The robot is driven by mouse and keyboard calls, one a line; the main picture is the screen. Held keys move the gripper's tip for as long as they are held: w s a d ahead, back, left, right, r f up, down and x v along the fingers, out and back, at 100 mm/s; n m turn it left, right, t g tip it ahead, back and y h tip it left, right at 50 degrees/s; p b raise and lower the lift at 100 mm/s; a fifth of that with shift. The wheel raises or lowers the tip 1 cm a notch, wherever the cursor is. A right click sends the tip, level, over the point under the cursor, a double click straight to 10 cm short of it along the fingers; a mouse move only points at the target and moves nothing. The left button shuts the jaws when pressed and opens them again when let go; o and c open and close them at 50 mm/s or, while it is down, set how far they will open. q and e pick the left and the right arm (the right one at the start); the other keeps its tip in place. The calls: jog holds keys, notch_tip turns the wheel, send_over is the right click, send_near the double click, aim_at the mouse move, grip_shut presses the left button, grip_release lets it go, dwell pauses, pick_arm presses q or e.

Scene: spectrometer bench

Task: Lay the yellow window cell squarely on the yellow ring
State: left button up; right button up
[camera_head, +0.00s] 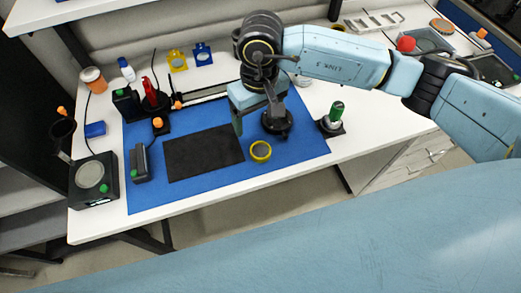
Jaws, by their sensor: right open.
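A round yellow-rimmed piece with a grey centre (261,151), which looks like the yellow window cell, lies flat on the blue mat, just right of the black pad. I cannot tell whether a separate yellow ring is under it or hidden elsewhere. My right gripper (256,112) points down above the mat, behind this piece and apart from it. It is open, and I see nothing held in it. My left gripper is not in view.
A black round-based stand (276,125) is close to my right gripper. A black pad (203,152) lies on the blue mat (200,188). A yellow holder (177,61) and a blue holder (203,54) stand at the back. A green-topped item (336,110) stands right of the mat.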

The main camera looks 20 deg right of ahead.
jog(key=p, duration=0.1)
send_over(261, 150)
notch_tip(261, 150, down, 8)
jog(key=shift+w+r, duration=0.1)
jog(key=shift+s+a+f+p, duration=0.15)
jog(key=shift+f+p, duration=0.6)
jog(key=shift+f, duration=1.95)
jog(key=c, duration=1.2)
jog(key=shift+r, duration=0.15)
